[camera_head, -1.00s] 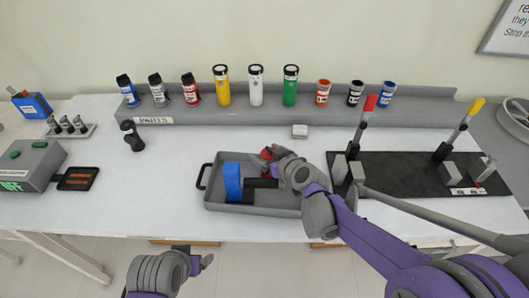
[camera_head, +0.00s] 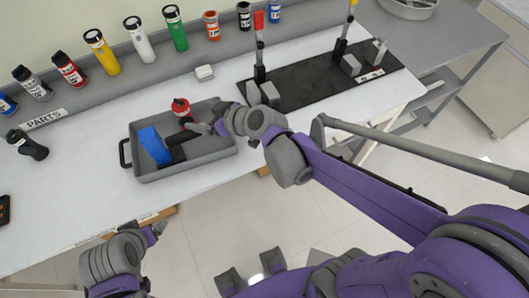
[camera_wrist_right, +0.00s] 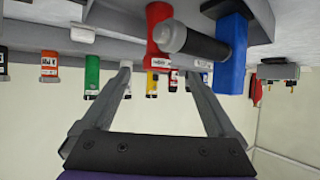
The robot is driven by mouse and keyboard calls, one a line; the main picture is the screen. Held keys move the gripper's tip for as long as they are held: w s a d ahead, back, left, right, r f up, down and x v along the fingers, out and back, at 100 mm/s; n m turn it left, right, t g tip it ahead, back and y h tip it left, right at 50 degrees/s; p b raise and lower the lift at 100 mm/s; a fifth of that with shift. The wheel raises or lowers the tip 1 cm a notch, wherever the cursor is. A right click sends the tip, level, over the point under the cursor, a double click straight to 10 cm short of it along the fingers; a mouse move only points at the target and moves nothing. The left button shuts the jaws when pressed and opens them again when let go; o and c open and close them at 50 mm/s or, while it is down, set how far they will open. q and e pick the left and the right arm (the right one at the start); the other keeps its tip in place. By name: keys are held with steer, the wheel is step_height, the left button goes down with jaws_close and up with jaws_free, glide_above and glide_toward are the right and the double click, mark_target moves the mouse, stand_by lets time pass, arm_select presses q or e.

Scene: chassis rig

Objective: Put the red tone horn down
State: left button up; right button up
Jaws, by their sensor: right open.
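My right gripper (camera_head: 194,127) is at the tray, just to the right of and in front of the horn. In the right wrist view, which is upside down, the right gripper (camera_wrist_right: 159,76) has its fingers apart, with the red horn (camera_wrist_right: 159,28) seen between and beyond the tips. My left gripper (camera_head: 156,231) is low in front of the table; its jaws are unclear.
A grey shelf labelled PARTS (camera_head: 46,119) holds a row of coloured cylinders along the back. A black board (camera_head: 325,78) with clamps lies right of the tray. A small white block (camera_head: 204,72) sits behind the tray.

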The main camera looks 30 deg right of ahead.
steer(key=s+d+f+m+g+h, duration=0.2)
steer(key=s+d, duration=0.4)
steer(key=s, duration=0.4)
steer(key=s+d+f+m+g+h, duration=0.3)
steer(key=s+d, duration=0.3)
steer(key=s, duration=0.4)
steer(key=shift+f+m+h+p, duration=0.3)
steer(key=shift+f+m+h, duration=0.2)
steer(key=shift+f+h, duration=0.25)
